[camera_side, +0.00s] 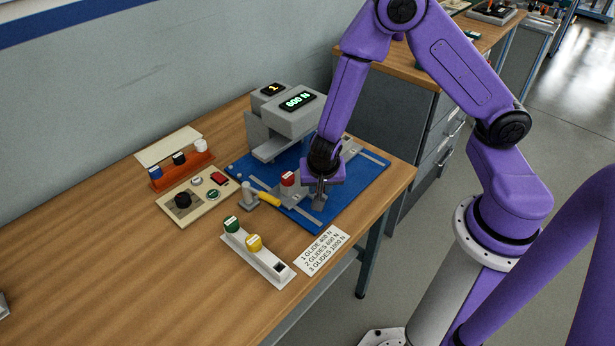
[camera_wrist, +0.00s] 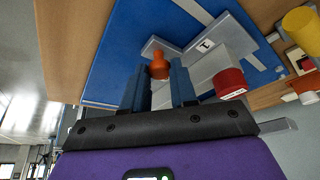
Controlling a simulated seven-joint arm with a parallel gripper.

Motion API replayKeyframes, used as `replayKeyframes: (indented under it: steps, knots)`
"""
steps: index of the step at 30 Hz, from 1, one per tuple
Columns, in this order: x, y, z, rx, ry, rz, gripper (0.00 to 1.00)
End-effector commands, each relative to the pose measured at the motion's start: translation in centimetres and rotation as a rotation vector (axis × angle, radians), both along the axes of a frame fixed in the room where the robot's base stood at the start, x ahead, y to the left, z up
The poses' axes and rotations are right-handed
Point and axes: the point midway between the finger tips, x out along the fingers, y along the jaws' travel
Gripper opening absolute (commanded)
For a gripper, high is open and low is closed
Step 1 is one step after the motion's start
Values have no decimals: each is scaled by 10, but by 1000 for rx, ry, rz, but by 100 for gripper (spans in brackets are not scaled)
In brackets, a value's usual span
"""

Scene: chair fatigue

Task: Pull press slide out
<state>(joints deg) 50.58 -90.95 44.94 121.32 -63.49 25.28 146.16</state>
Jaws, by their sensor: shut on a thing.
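The press is a grey block with a lit "600 N" display (camera_side: 297,102) at the back of a blue base plate (camera_side: 362,184). My gripper (camera_side: 321,190) points down over the front part of the plate, beside a red-capped grey piece (camera_side: 287,181). In the wrist view my two blue-grey fingers (camera_wrist: 158,78) are closed around an orange knob (camera_wrist: 159,66) at their tips. A grey slide part with a "1" label (camera_wrist: 205,44) lies beside the knob on the blue plate. The red cap (camera_wrist: 229,82) stands just right of the fingers there. The knob is hidden in the side view.
A pale rack (camera_side: 262,259) with green and yellow caps stands in front, next to a printed card (camera_side: 322,249). A control panel (camera_side: 169,213) and an orange rack (camera_side: 184,173) stand left.

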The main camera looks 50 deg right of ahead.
Motion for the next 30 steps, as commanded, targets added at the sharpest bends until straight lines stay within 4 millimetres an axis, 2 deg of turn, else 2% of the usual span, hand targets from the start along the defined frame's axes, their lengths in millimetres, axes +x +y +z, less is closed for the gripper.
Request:
replayKeyframes:
  steps: [9,15,29,30]
  knots:
    - [-47,2,0,4,2,6,0]
    - [-69,1,0,4,1,5,0]
    - [-79,1,0,3,6,5,0]
    - [-79,1,0,1,6,5,40]
